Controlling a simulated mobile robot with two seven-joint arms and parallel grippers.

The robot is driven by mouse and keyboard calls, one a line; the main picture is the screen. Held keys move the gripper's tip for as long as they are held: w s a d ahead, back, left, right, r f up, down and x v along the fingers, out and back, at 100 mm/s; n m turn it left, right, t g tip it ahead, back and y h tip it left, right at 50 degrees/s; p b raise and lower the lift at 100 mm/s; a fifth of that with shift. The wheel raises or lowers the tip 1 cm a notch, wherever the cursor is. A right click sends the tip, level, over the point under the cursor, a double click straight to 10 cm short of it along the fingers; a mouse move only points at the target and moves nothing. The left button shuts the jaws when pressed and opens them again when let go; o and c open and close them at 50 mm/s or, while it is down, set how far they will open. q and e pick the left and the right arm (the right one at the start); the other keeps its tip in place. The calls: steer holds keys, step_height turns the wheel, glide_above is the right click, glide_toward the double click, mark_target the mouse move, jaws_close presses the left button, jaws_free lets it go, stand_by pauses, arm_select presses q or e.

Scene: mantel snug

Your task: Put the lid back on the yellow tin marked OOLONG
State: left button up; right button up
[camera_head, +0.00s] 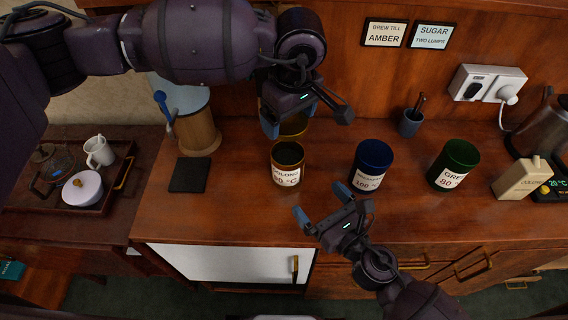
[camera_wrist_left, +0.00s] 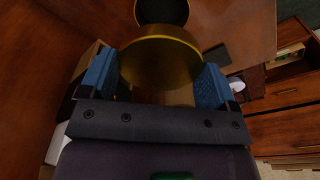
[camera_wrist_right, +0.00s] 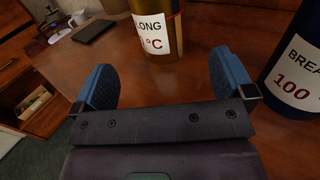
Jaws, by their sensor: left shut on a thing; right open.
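The yellow tin marked OOLONG (camera_head: 287,174) stands upright on the wooden counter, its dark top open. It also shows in the right wrist view (camera_wrist_right: 160,38) and, from above, in the left wrist view (camera_wrist_left: 162,12). My left gripper (camera_head: 305,116) is shut on the yellow-gold lid (camera_wrist_left: 160,62), held by its sides between the blue pads. In the head view the lid (camera_head: 294,126) is partly hidden by the gripper, above and behind the tin. My right gripper (camera_head: 325,206) is open and empty, low in front and to the right of the tin.
A blue tin (camera_head: 371,165) and a green tin (camera_head: 453,166) stand to the right. A dark mat (camera_head: 190,175) and a wooden canister (camera_head: 197,133) are to the left. A beige carton (camera_head: 520,178) and a kettle (camera_head: 544,125) are at the far right. The front counter is clear.

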arm_select(q)
steer(key=shift+s, duration=0.1)
arm_select(e)
steer(key=shift+s, duration=0.1)
steer(key=x, duration=1.2)
steer(key=c, duration=1.2)
arm_select(q)
glide_above(288, 153)
steer(key=shift+f, duration=2.5)
